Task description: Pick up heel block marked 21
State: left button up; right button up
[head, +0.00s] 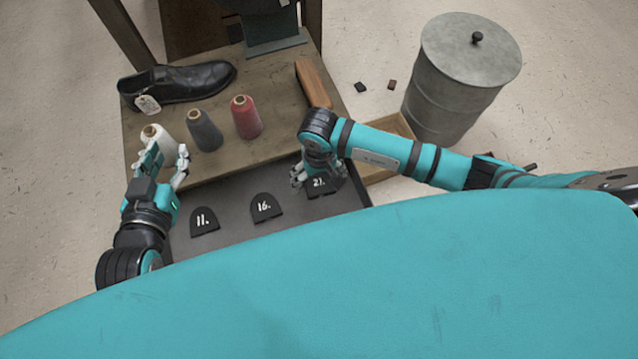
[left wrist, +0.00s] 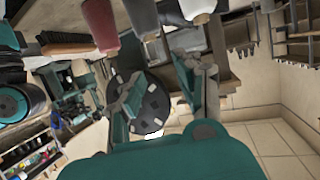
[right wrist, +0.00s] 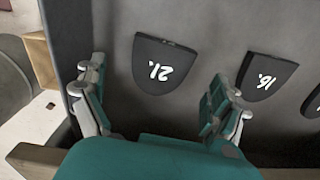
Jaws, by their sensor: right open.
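The heel block marked 21 (head: 319,184) is a flat black piece with a rounded end and white digits, lying in the grey drawer. It also shows in the right wrist view (right wrist: 162,65), apart from the fingers. My right gripper (head: 304,179) is open over the drawer, just beside and above block 21, partly covering it in the head view. In the right wrist view the fingers (right wrist: 155,105) are spread with nothing between them. My left gripper (head: 166,165) is open and empty near the white thread cone, at the left of the drawer.
Heel blocks 16 (head: 266,207) and 11 (head: 204,221) lie in the drawer to the left. White (head: 158,140), dark (head: 204,131) and red (head: 245,118) thread cones and a black shoe (head: 185,82) stand on the table. A metal bin (head: 458,80) stands at right.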

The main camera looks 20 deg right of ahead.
aim_at(319, 183)
notch_tip(319, 183, down, 3)
jog(key=shift+r+b, duration=0.2)
jog(key=shift+b, duration=0.1)
pick_arm(q)
jog(key=r+t, duration=0.1)
jog(key=w+r, duration=0.1)
jog(key=d+r+t, duration=0.1)
jog(key=shift+w+r+t+h, duration=0.15)
jog(key=shift+r+t+h, duration=0.15)
jog(key=shift+r+h, duration=0.1)
pick_arm(e)
jog(key=c, duration=1.4)
jog(key=shift+o, duration=0.2)
jog(key=shift+r, duration=0.1)
